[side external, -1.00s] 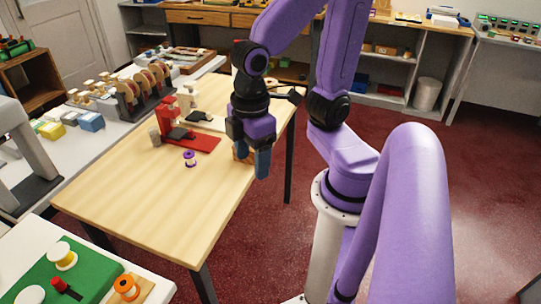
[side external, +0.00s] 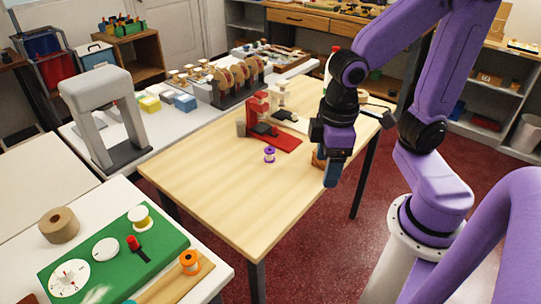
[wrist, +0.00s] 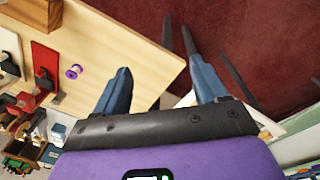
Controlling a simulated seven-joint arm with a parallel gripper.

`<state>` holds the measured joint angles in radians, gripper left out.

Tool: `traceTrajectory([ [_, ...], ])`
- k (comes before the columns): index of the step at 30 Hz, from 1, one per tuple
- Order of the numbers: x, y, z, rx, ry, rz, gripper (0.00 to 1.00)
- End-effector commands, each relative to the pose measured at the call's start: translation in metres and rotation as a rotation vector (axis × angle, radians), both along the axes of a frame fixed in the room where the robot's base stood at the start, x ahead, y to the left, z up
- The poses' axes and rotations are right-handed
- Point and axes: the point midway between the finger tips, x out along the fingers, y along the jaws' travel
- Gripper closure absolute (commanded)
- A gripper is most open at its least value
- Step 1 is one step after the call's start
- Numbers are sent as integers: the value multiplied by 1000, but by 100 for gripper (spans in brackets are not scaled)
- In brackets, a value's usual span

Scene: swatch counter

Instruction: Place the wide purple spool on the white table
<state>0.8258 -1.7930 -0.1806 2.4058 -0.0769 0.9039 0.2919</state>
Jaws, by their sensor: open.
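A purple spool (side external: 270,155) with pale flanges stands on the wooden table (side external: 215,185), just in front of a red stand. It also shows in the wrist view (wrist: 74,71), left of my fingers. My gripper (side external: 334,172) hangs at the right edge of the wooden table, to the right of the spool and apart from it. In the wrist view my gripper (wrist: 160,66) is open with nothing between its two blue fingers. A white table (side external: 215,263) stands at the front left, carrying a green mat (side external: 165,238).
On the mat are a white-and-yellow spool (side external: 140,217) and a red-handled tool (side external: 134,244); an orange spool (side external: 190,262) is beside it. The red stand (side external: 268,128) rises behind the purple spool. A brown object (side external: 318,157) is partly hidden by my gripper. The wooden table's front is clear.

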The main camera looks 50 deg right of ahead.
Motion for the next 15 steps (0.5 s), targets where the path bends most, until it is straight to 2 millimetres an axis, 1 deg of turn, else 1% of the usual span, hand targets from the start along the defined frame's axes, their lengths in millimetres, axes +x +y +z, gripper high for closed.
traceTrajectory([
  [1,19,2,-2,-14,-13,-114,28],
  [4,54,3,-5,-33,-45,-351,28],
  [8,100,-2,-11,-55,-94,-653,28],
  [9,114,-5,-14,-61,-110,-746,28],
  [11,135,-10,-18,-68,-135,-885,28],
  [15,181,-28,-29,-82,-200,-1205,28],
])
